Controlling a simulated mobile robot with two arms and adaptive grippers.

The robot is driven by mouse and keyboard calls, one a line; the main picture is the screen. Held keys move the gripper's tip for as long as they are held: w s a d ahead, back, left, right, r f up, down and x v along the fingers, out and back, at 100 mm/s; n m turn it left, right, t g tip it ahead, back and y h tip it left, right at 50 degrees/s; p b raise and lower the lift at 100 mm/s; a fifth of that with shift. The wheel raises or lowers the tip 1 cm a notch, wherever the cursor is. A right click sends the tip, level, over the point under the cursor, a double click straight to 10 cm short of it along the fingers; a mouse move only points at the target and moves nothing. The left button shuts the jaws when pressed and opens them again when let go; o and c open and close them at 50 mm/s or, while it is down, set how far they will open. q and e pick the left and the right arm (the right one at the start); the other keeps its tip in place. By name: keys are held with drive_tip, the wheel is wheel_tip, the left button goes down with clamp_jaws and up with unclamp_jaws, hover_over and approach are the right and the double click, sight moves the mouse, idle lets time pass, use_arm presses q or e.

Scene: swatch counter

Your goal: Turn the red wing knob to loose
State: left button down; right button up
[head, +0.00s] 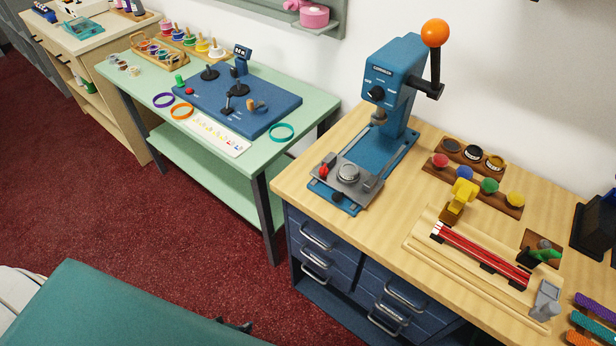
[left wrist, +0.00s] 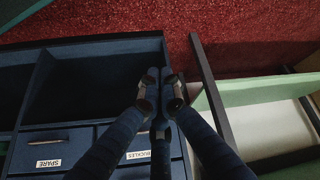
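The red wing knob (head: 324,170) sits on the left side of the grey plate (head: 349,180) at the foot of the blue press (head: 392,85). The press stands at the left end of the wooden counter. My left gripper (head: 234,324) is a small dark shape low in the head view, in front of and below the counter, well apart from the knob. In the left wrist view its two fingers (left wrist: 161,84) are together with nothing between them. The knob is not in the left wrist view. My right gripper is not in view.
The wooden counter (head: 290,187) has blue drawers (head: 318,240) below. On it are colored knobs on a wooden block and a jig with red strips (head: 480,255). A green table (head: 320,105) with a blue board stands to the left. Red carpet (head: 120,205) lies open in front.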

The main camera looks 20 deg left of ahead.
sight(324, 172)
use_arm(q)
drive_tip(key=w+r+n+t+h+b, duration=0.1)
drive_tip(key=w+r+n+t+b, duration=0.35)
drive_tip(key=w+r, duration=1.35)
drive_tip(key=w+d+r+n+t+h, duration=0.1)
drive_tip(key=w+d+r+n+t, duration=0.2)
drive_tip(key=r, duration=1)
drive_tip(key=d+r+n+t+h, duration=0.1)
drive_tip(key=r+n+t, duration=0.4)
drive_tip(key=r, duration=0.7)
drive_tip(key=shift+n+g, duration=0.45)
drive_tip(key=shift+g, duration=0.2)
drive_tip(key=p+x, duration=0.1)
drive_tip(key=x, duration=0.4)
drive_tip(key=p+x, duration=0.1)
drive_tip(key=x, duration=0.3)
drive_tip(key=shift+w+d+r, duration=0.15)
drive_tip(key=shift+w+d, duration=0.15)
drive_tip(key=shift+w, duration=0.05)
drive_tip(key=shift+s+d+p, duration=0.1)
drive_tip(key=shift+d+p, duration=0.45)
drive_tip(key=shift+d, duration=0.7)
drive_tip(key=shift+s+d, duration=0.1)
drive_tip(key=shift+d, duration=0.55)
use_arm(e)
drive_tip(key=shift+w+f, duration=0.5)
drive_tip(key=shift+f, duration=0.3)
